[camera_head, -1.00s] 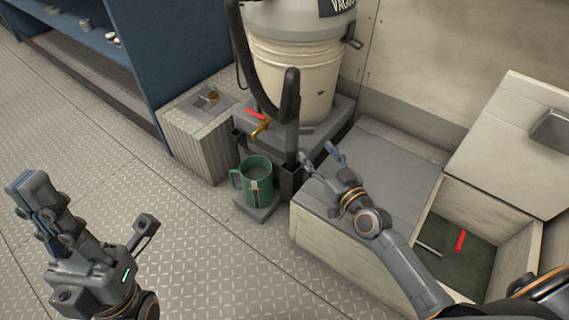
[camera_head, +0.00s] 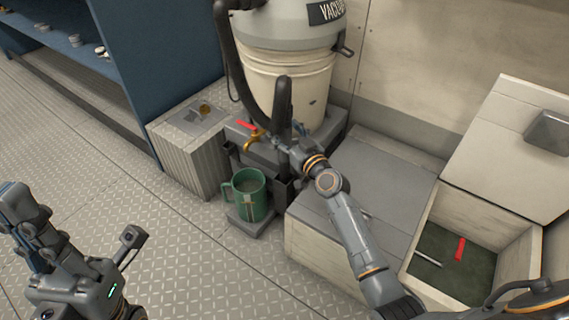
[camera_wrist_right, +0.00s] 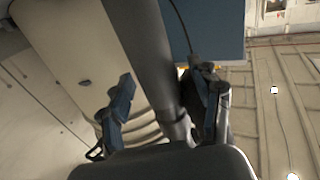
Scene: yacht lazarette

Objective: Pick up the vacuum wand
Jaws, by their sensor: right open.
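The vacuum wand (camera_head: 284,98) is a dark upright tube in front of the cream vacuum drum (camera_head: 285,85), its lower end in a dark holder (camera_head: 282,190). My right gripper (camera_head: 290,137) is at the wand, partly overlapping it. In the right wrist view the wand (camera_wrist_right: 148,50) passes between the two open blue-grey fingers of the right gripper (camera_wrist_right: 168,105). Whether a finger touches it, I cannot tell. My left gripper (camera_head: 18,205) is at the lower left, above the floor and far from the wand; its finger opening is not clear.
A green mug (camera_head: 249,195) stands on a small ledge below a brass tap (camera_head: 254,140) with a red lever. A grey-topped locker (camera_head: 375,170) and an open bin (camera_head: 420,215) holding a red item (camera_head: 460,249) are at the right. The patterned floor (camera_head: 180,260) is clear.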

